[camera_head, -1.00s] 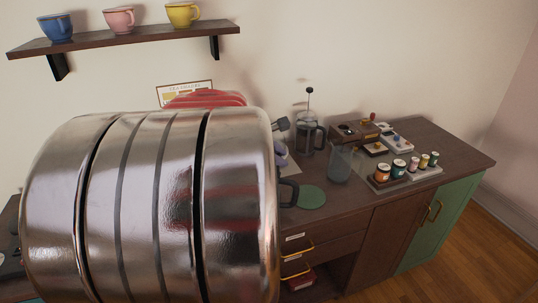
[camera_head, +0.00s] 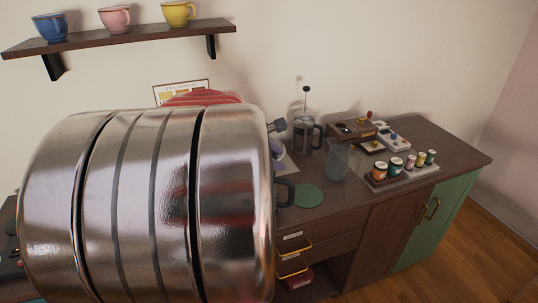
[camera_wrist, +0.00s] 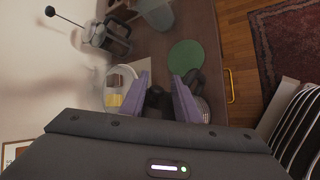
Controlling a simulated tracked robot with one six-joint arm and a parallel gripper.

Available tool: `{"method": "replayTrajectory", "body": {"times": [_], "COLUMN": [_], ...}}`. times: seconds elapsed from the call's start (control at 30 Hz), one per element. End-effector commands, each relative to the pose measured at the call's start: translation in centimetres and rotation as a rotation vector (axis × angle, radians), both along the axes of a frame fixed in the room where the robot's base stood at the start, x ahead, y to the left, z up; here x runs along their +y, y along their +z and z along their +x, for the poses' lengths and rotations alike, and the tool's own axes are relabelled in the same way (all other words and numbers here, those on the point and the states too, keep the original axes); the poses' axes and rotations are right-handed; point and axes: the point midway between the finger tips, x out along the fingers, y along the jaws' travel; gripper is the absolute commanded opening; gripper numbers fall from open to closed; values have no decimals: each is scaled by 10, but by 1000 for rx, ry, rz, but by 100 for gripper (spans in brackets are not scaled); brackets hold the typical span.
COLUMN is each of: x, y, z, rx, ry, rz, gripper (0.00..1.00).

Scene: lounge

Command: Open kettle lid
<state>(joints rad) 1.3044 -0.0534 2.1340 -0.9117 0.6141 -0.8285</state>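The kettle is mostly hidden behind my arm in the head view; a black handle (camera_head: 285,190), seemingly its own, shows at the arm's right edge. In the wrist view a dark curved handle (camera_wrist: 196,78) lies by the right finger, with a shiny ribbed surface (camera_wrist: 203,108) below it. My gripper (camera_wrist: 161,82) points down here, its two purple fingers apart. A black shape (camera_wrist: 158,103) shows between the fingers; I cannot tell if it is the lid's knob or whether the fingers touch it. The lid itself cannot be made out clearly.
A green round mat (camera_head: 308,195) lies beside the handle. A French press (camera_head: 305,132), a glass jug (camera_head: 336,160) and a tray of small jars (camera_head: 404,172) stand further right on the counter. A shelf with cups (camera_head: 120,38) hangs above. The right counter end is clear.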

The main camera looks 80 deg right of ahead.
Motion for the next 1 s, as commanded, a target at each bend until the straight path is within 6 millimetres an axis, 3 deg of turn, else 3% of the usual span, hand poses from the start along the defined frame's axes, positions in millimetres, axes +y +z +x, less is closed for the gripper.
{"method": "replayTrajectory", "body": {"times": [0.47, 1.0], "x": [2, 49], "y": [8, 59], "z": [2, 25], "rx": [-1, -2], "ry": [2, 4], "rz": [-9, -10], "gripper": [35, 35]}}
